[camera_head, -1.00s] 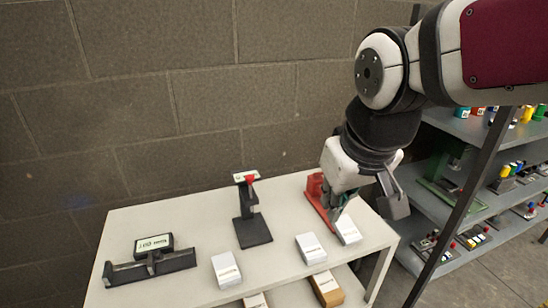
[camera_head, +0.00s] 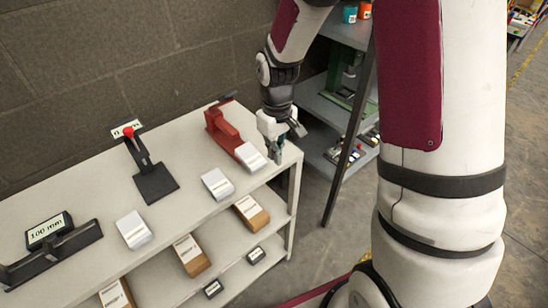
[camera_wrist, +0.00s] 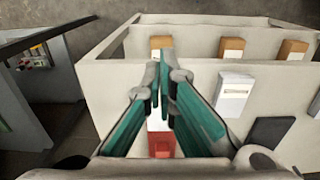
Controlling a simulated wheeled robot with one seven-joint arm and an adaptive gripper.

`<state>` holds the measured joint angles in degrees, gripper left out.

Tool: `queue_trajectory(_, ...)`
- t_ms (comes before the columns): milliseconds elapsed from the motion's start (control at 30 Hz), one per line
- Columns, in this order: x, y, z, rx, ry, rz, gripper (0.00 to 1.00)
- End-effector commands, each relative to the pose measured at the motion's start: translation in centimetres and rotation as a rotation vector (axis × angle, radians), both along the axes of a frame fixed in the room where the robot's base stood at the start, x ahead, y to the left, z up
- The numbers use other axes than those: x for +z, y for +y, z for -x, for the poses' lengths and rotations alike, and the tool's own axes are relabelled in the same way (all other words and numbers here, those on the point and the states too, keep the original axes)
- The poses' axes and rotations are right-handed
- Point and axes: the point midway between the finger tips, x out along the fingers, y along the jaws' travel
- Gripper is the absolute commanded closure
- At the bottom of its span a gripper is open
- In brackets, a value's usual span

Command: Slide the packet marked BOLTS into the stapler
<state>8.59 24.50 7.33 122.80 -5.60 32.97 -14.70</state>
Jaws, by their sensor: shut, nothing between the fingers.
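The red stapler (camera_head: 222,128) stands near the far right end of the white table. A white packet (camera_head: 250,156) lies at its front end, close against it; I cannot tell how far in it sits. Two more white packets, one in the middle (camera_head: 217,184) and one further left (camera_head: 133,230), lie along the front edge. Their labels are too small to read, so I cannot tell which says BOLTS. My gripper (camera_head: 276,157) is shut and empty, just right of the stapler's packet. In the wrist view its fingers (camera_wrist: 163,66) partly hide that packet (camera_wrist: 157,124) and the stapler (camera_wrist: 162,146).
A black lever press (camera_head: 156,183) with a red knob and a black gauge with a display (camera_head: 48,232) stand further left. Boxes such as a brown one (camera_head: 251,211) sit on lower shelves. A dark post (camera_head: 352,125) and shelving stand right of the table.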

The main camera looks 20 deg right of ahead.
Motion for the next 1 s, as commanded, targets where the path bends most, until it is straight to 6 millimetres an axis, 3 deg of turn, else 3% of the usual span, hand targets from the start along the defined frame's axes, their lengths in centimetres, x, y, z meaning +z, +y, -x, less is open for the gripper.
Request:
queue_trajectory(167, -1.8, 0.1, 0.1, 0.000, 0.005, -0.002, 1.00)
queue_trajectory(667, -10.3, 0.0, 0.1, -0.001, 0.004, -0.001, 1.00)
queue_trajectory(800, -9.9, 0.8, -2.2, 0.001, -0.002, -0.001, 1.00)
queue_trajectory(1000, -9.9, 1.2, -3.6, 0.000, 0.000, 0.000, 1.00)
